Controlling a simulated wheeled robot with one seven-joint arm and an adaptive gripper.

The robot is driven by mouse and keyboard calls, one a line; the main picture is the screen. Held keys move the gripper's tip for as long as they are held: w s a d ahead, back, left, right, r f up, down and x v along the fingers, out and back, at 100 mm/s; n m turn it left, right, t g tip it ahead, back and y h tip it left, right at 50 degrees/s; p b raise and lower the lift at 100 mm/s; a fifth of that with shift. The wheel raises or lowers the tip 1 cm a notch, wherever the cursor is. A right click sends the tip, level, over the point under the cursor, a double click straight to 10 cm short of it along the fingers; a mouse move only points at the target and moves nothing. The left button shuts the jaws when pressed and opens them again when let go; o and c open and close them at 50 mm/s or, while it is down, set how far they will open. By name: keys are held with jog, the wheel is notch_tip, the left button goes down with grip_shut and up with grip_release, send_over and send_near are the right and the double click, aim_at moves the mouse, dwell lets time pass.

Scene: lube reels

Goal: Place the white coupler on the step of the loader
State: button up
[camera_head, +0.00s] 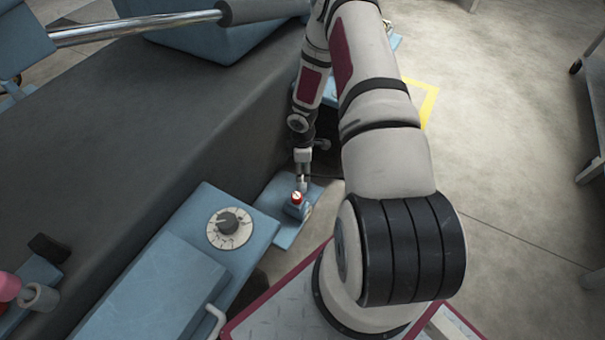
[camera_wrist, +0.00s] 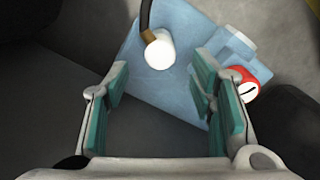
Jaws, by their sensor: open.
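The white coupler (camera_wrist: 160,53) shows in the wrist view, with a brass-coloured collar and a black hose running up from it. It appears against the blue step (camera_wrist: 150,88); whether it rests fully on it I cannot tell. My gripper (camera_wrist: 161,74) is open, its teal-padded fingers apart and empty, with the coupler just beyond the gap between the tips. In the head view my gripper (camera_head: 303,178) is low above the blue step (camera_head: 284,239); the coupler is too small there to make out surely.
A red-and-white knob on a blue block (camera_head: 297,197) stands on the step close to my gripper; the knob shows at right in the wrist view (camera_wrist: 243,82). A blue housing with a dial (camera_head: 229,228) is at left. The dark loader body (camera_head: 150,130) rises behind. Open floor lies right.

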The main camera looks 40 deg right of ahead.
notch_tip(320, 180, up, 3)
jog(key=shift+p, duration=0.35)
notch_tip(320, 180, up, 20)
jog(key=w+m+h, duration=0.2)
jog(key=m+h, duration=0.1)
jog(key=s+a+r+m, duration=0.1)
jog(key=s+a+r, duration=0.15)
jog(key=r, duration=0.55)
jog(key=s+a+r+m, duration=0.1)
jog(key=s+r, duration=0.2)
jog(key=r, duration=0.4)
jog(key=s+a+r+m, duration=0.4)
jog(key=s+a+r, duration=0.5)
jog(key=s+r, duration=0.25)
jog(key=s+a+r+y, duration=0.1)
jog(key=s+a, duration=0.3)
jog(key=s, duration=0.3)
jog(key=s+a+r+m+y, duration=0.1)
jog(key=s+a+y, duration=0.1)
jog(key=s+a, duration=0.3)
jog(key=s, duration=0.3)
jog(key=shift+a+m, duration=0.15)
jog(key=shift+m, duration=0.15)
jog(key=shift+r, duration=0.1)
